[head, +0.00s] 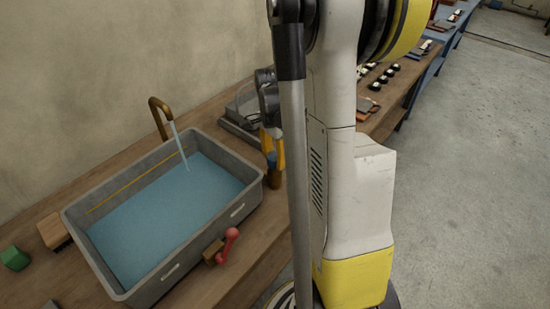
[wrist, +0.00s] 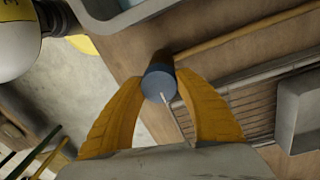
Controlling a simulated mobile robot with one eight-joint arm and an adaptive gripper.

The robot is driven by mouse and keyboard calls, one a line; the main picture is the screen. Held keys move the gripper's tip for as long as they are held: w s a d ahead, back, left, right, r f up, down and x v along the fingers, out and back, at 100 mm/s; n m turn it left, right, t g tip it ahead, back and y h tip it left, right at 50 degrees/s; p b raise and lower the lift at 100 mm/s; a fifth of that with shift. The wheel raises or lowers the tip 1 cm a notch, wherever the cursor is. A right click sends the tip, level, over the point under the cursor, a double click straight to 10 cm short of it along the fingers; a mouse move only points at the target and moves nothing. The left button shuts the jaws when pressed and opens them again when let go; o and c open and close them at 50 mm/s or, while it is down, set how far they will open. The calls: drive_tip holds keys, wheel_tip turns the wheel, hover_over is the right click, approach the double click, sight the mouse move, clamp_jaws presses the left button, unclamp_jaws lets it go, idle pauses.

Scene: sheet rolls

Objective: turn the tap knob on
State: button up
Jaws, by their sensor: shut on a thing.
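The tap knob is a blue-grey cylinder with a pale pointer line on it, seen in the wrist view (wrist: 158,84); in the head view its blue side (head: 271,160) shows above a brown post (head: 274,179) at the basin's right corner. My gripper (wrist: 160,78) has its two yellow fingers on either side of the knob, shut on it; it also shows in the head view (head: 272,148). The brown curved tap spout (head: 157,106) stands behind the basin. A pale blue stream of water (head: 179,145) runs from it into the basin.
The grey basin (head: 83,247) holds blue water and sits on a wooden counter. A red-handled piece (head: 229,240) is at its front right. A green block (head: 15,258) and a wooden block (head: 54,231) lie left. A grey rack (head: 241,130) stands behind my gripper. Open floor is right.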

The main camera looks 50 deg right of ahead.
sight(274, 155)
drive_tip(key=o, duration=1.2)
drive_tip(key=r, duration=1.2)
drive_tip(key=shift+w+d, duration=0.1)
drive_tip(key=shift+w, duration=0.25)
drive_tip(key=s+a+r+n+t, duration=0.1)
drive_tip(key=s+a+n+t, duration=0.1)
drive_tip(key=a+n, duration=0.4)
drive_tip(key=s+a+r+n+t, duration=0.1)
drive_tip(key=s+a+n+t, duration=0.1)
drive_tip(key=a+n, duration=0.5)
drive_tip(key=s+a+r+n+t, duration=0.1)
drive_tip(key=a+n, duration=0.5)
drive_tip(key=a, duration=0.7)
drive_tip(key=shift+s+r+n+t, duration=0.1)
drive_tip(key=shift+s+n+t, duration=0.35)
drive_tip(key=shift+t, duration=0.95)
